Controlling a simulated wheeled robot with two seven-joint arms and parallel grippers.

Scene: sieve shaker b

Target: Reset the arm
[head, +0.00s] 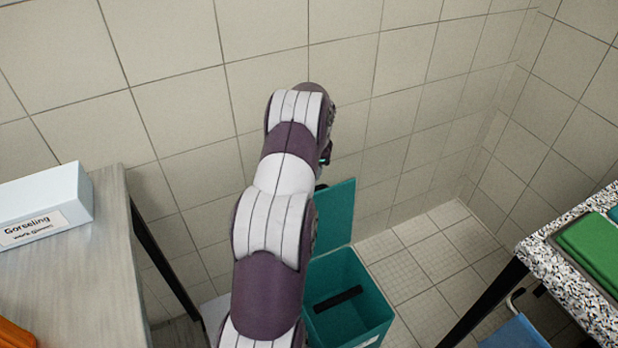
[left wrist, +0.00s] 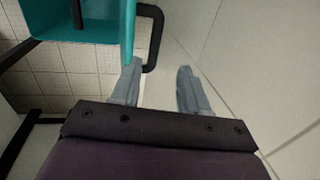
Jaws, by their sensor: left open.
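My left arm (head: 270,220) reaches up through the middle of the head view, and its gripper is hidden there. In the left wrist view my left gripper (left wrist: 158,85) has its two grey fingers spread apart with nothing between them. A black bent bar (left wrist: 157,40) shows just beyond the fingers, close to the left finger. A teal bin (left wrist: 100,45) is at the upper left of that view. My right gripper is in neither view.
The teal bin (head: 378,298) stands on the tiled floor beside my arm, a black bar inside. A grey table (head: 75,290) with a white box (head: 45,205) is at left. A speckled counter (head: 565,275) with a green item (head: 590,245) is at right. Tiled walls stand behind.

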